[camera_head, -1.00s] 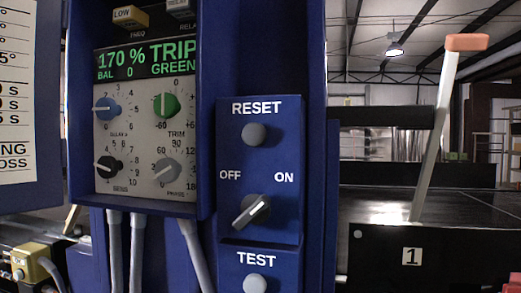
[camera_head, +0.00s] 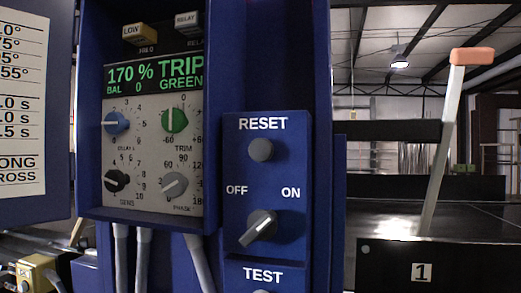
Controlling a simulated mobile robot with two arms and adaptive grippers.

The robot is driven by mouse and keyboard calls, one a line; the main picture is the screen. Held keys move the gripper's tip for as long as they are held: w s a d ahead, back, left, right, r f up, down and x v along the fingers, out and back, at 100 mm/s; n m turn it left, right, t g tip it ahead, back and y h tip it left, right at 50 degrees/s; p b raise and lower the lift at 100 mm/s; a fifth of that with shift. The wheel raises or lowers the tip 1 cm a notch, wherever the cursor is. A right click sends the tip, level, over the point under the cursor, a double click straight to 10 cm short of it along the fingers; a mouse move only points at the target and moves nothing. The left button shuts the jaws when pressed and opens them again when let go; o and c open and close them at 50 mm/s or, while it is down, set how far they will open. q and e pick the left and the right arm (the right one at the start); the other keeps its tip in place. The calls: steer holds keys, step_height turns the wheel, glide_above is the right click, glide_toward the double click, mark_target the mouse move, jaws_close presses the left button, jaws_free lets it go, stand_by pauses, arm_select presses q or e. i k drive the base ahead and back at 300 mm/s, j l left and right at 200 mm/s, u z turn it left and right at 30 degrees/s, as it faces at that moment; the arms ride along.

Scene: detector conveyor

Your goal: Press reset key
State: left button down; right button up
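The reset key is a round grey button (camera_head: 261,150) under the white word RESET on a blue key panel (camera_head: 292,165). Below it on the same panel is a grey OFF/ON rotary switch (camera_head: 258,228), its handle slanting from lower left to upper right. A TEST button (camera_head: 263,291) is cut off at the bottom edge. The detector display (camera_head: 152,75) to the left reads "170 % TRIP", "BAL 0", "GREEN". Neither of my grippers is in view, and nothing touches the reset button.
Blue, green, black and grey knobs (camera_head: 117,122) sit under the display. A white chart (camera_head: 22,110) is at far left. A lever with an orange end (camera_head: 472,56) stands at right behind a black panel marked 1 (camera_head: 421,271). Grey cables (camera_head: 198,262) run below the detector box.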

mark_target(262, 151)
steer(key=k+l+z, duration=0.1)
steer(key=k+z, duration=0.25)
steer(key=k+l+z, duration=0.3)
steer(key=k, duration=0.2)
steer(key=k+l+z, duration=0.2)
steer(key=k+z, duration=0.15)
steer(key=k, duration=0.1)
